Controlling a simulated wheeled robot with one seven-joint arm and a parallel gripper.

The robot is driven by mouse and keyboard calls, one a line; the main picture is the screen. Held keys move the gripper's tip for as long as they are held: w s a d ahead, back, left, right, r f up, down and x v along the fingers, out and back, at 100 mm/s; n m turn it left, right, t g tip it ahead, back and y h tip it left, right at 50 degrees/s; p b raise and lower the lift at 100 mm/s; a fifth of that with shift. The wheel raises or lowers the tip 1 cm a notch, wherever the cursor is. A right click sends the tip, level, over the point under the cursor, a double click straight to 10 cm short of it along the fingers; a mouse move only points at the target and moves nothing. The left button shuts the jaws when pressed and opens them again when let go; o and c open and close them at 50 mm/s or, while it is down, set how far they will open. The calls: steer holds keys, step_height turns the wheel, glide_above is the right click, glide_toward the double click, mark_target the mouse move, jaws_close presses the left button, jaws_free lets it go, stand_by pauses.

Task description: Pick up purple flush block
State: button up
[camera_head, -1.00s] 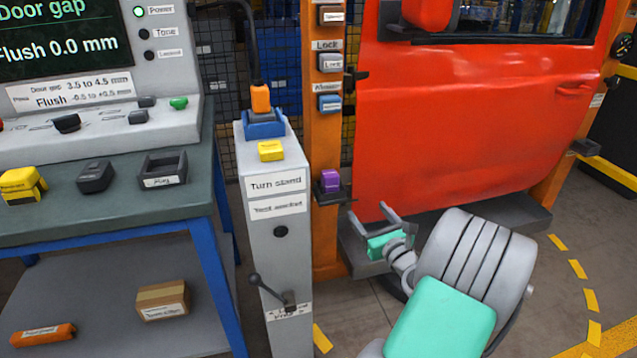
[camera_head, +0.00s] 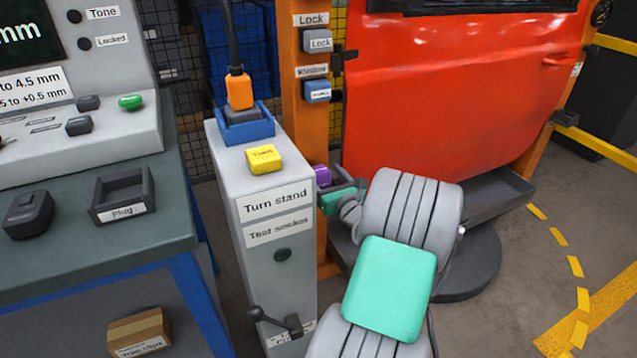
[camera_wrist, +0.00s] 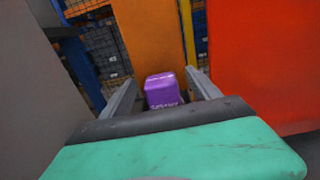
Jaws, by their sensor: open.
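The purple flush block (camera_head: 321,176) is at the orange post, just right of the grey stand, partly hidden by the stand and my arm. In the wrist view the purple block (camera_wrist: 163,90) stands ahead, between my two fingers, its lower part hidden by my gripper's body. My gripper (camera_wrist: 160,84) is open, with one finger on each side of the block. I cannot tell whether either finger touches it. In the head view my gripper (camera_head: 340,192) is mostly hidden behind my wrist and the stand.
The grey turn stand (camera_head: 270,215) with a yellow button (camera_head: 264,159) is close on the left of my gripper. The orange post (camera_head: 313,125) carries Lock and blue buttons above. The red door (camera_head: 450,100) is on the right. A workbench (camera_head: 95,235) stands at left.

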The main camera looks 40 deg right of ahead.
steer(key=x, duration=0.2)
steer(key=shift+w, duration=0.4)
steer(key=shift+c, duration=0.3)
jaws_close()
